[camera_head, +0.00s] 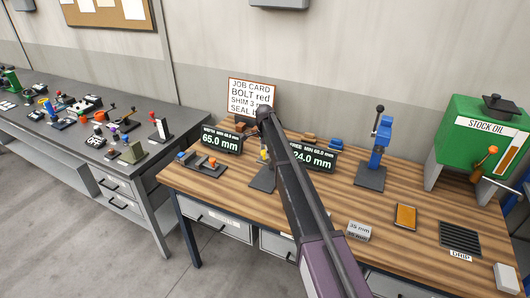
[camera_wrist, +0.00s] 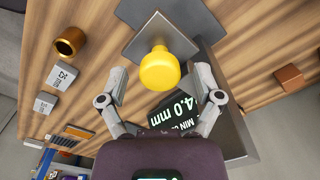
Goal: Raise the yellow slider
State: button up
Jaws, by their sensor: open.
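The yellow slider's rounded knob (camera_wrist: 160,71) stands out in the middle of the wrist view, in front of a grey metal plate (camera_wrist: 143,39). My gripper (camera_wrist: 159,76) is open, with one finger on each side of the knob. Gaps show between both fingers and the knob, so nothing is held. In the head view only a small bit of the yellow slider (camera_head: 264,155) shows, above a dark base (camera_head: 262,180). My arm covers much of that area and hides my gripper there.
Display signs reading 65.0 mm (camera_head: 220,141) and 24.0 mm (camera_head: 313,157) stand near the slider. A blue lever press (camera_head: 379,150), an orange tray (camera_head: 405,216) and a green STOCK OIL tank (camera_head: 468,125) stand to the right.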

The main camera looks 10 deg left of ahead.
aim_at(265, 159)
jog(key=shift+f, duration=0.1)
notch_tip(265, 159, down, 6)
jog(key=b, duration=0.6)
jog(key=shift+f+b, duration=0.25)
jog(key=shift+b, duration=0.1)
notch_tip(265, 159, up, 14)
jog(key=p, duration=1.4)
jog(key=shift+r, duration=0.15)
jog(key=s+d+f+n+b, duration=0.3)
jog(key=s+d+f+b, duration=0.3)
jog(key=s+d, duration=0.3)
jog(key=s+d+f+n+b, duration=0.4)
jog(key=s+d+f+b, duration=0.3)
jog(key=s+d, duration=0.3)
jog(key=s, duration=0.4)
jog(key=shift+s+d+f+n, duration=0.15)
jog(key=shift+s+f+n, duration=0.15)
jog(key=shift+f, duration=0.1)
jog(key=shift+w, duration=0.1)
